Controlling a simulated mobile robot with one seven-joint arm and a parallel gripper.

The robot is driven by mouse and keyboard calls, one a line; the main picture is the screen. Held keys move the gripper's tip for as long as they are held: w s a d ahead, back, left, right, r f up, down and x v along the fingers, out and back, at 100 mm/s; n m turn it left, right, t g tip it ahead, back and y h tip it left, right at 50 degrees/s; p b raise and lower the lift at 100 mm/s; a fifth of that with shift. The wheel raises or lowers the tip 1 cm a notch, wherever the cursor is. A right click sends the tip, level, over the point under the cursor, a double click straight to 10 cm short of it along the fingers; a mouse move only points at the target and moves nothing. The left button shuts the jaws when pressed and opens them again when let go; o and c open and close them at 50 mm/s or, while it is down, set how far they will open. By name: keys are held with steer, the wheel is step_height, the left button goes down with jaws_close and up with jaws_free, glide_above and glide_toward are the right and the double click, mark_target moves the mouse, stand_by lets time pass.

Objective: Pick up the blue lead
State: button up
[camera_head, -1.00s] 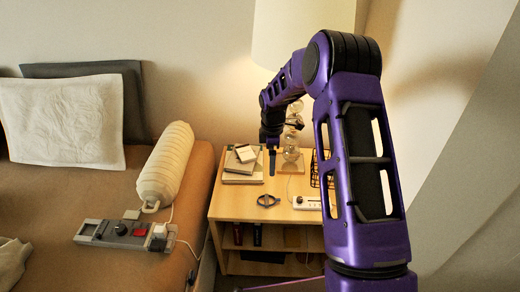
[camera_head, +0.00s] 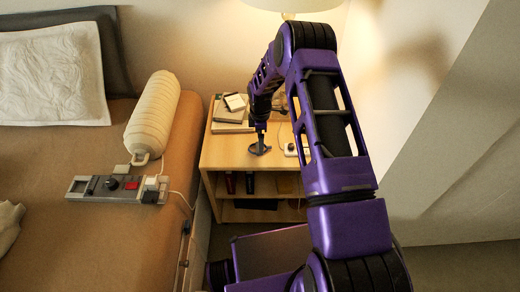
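The blue lead (camera_head: 264,151) is a small dark-blue loop lying on the wooden nightstand (camera_head: 225,155), near its front edge. My arm reaches down over the nightstand from the right. My gripper (camera_head: 260,143) points down, with its tip right at the lead. Part of the lead is hidden behind the fingertips. The fingers are too small and dark here to tell whether they are open or shut, or whether they touch the lead.
A stack of books (camera_head: 231,112) lies at the nightstand's back left. A white power strip (camera_head: 293,149) lies right of the lead. A bed (camera_head: 90,225) with a cream bolster (camera_head: 154,112) and a grey control box (camera_head: 115,188) stands to the left. A lamp (camera_head: 290,4) is behind.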

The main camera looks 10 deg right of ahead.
steer(key=shift+w+f, duration=0.1)
steer(key=shift+f, duration=1.4)
steer(key=c, duration=1.3)
